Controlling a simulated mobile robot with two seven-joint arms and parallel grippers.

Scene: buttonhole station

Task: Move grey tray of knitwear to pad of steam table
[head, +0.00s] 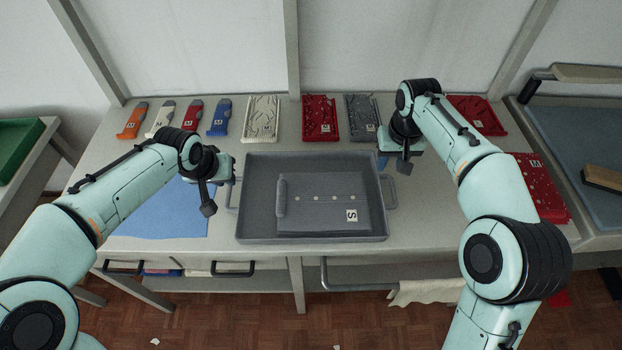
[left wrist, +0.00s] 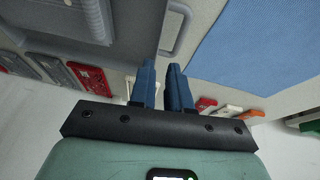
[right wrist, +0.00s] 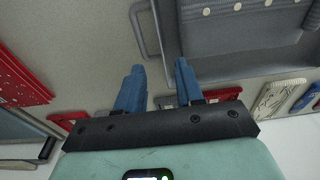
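The grey tray (head: 244,200) sits flat on the worktable, with a folded grey knit piece (head: 310,215) labelled S inside. It has a loop handle at each end. My left gripper (left wrist: 160,66) is slightly open and empty near the left handle (left wrist: 180,35), which lies just beyond its fingertips. My right gripper (right wrist: 160,68) is open wider and empty; the right handle (right wrist: 150,32) lies ahead of its fingers, apart from them. In the head view both sets of fingers are mostly hidden by the wrists. The steam table's blue pad (head: 570,140) is at the far right.
A wooden-backed brush (head: 602,178) lies on the pad. Red knit pieces (head: 537,185) lie between the tray and the steam table. Several coloured tools (head: 219,118) and trays (head: 320,118) line the back. A blue cloth (head: 165,215) lies left of the tray.

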